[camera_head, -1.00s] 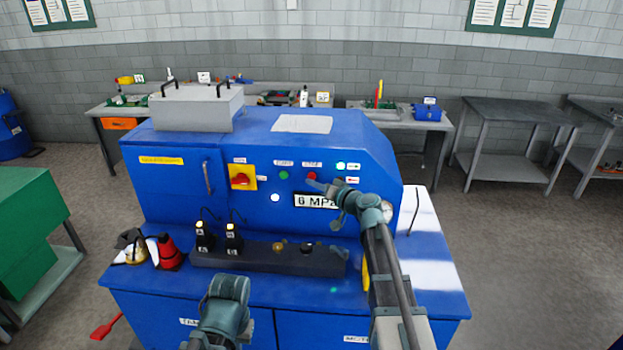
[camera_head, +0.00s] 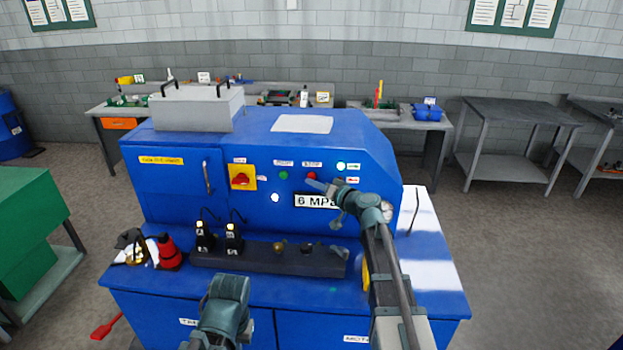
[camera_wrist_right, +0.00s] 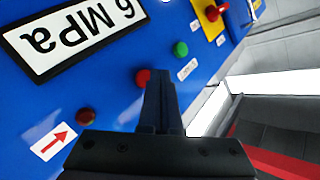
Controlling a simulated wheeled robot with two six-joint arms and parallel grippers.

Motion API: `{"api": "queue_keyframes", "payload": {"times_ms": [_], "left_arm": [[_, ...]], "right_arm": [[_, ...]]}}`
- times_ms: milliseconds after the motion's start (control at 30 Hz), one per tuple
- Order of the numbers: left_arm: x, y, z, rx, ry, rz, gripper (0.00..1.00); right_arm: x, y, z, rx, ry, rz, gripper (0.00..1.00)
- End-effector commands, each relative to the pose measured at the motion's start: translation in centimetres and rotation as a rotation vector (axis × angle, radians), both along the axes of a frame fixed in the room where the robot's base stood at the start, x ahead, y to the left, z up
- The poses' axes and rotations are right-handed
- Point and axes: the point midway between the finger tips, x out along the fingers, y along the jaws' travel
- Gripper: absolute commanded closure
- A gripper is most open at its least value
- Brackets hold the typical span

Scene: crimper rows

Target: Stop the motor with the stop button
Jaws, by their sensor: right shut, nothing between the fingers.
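The red stop button (camera_head: 311,176) sits on the blue front panel of the machine, to the right of the green button (camera_head: 283,175). My right gripper (camera_head: 312,183) is shut and empty, its tips just below the stop button. In the right wrist view the red button (camera_wrist_right: 143,77) shows right beside the shut fingers (camera_wrist_right: 158,78), partly covered by them. I cannot tell whether the tips touch it. The green button (camera_wrist_right: 180,48) is just beyond. My left arm shows at the bottom, but its gripper does not.
A red rotary switch on a yellow plate (camera_head: 242,177) is to the left. A "6 MPa" display (camera_head: 312,201) lies below the buttons. A lamp (camera_head: 341,166) glows at upper right. A dark block (camera_head: 265,259) with black-topped parts stands on the ledge in front.

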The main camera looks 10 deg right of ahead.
Motion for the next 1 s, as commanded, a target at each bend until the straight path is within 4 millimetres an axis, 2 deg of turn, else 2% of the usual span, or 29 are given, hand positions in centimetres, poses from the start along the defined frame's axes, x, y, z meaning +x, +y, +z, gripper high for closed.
{"api": "queue_keyframes", "payload": {"times_ms": [200, 1000], "left_arm": [[0.00, 0.00, 0.03, 0.000, 0.000, 0.000, 1.00], [0.00, 0.00, 0.02, 0.000, 0.000, 0.000, 1.00]], "right_arm": [[0.70, -0.26, 0.02, 0.000, 0.000, 0.000, 1.00], [1.11, -0.41, 0.02, 0.000, 0.000, 0.000, 1.00]]}}
